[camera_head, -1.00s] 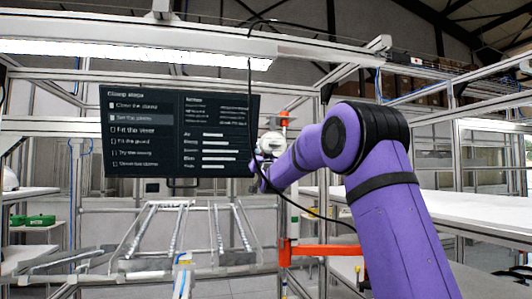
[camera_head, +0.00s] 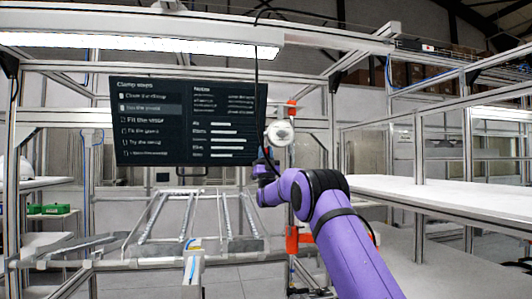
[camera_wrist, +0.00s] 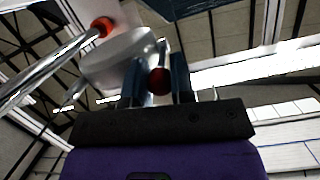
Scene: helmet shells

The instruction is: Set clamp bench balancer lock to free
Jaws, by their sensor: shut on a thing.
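A round white balancer housing (camera_head: 280,133) hangs beside the right edge of the dark screen. In the wrist view, a pale grey body (camera_wrist: 122,58), which looks like the same housing, is close beyond my fingers. My gripper (camera_wrist: 157,82) has its two dark fingers on either side of a small dark red knob (camera_wrist: 158,81), which looks like the balancer lock. It is shut on this knob. In the head view my gripper is small, just below the housing, and its fingers cannot be made out. The lock's setting cannot be read.
The dark screen (camera_head: 190,122) with the clamp steps is left of the housing. A black cable hangs in front of the screen's right edge. A metal frame with slanted rails (camera_head: 195,220) stands below. A white shelf (camera_head: 440,195) is at right.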

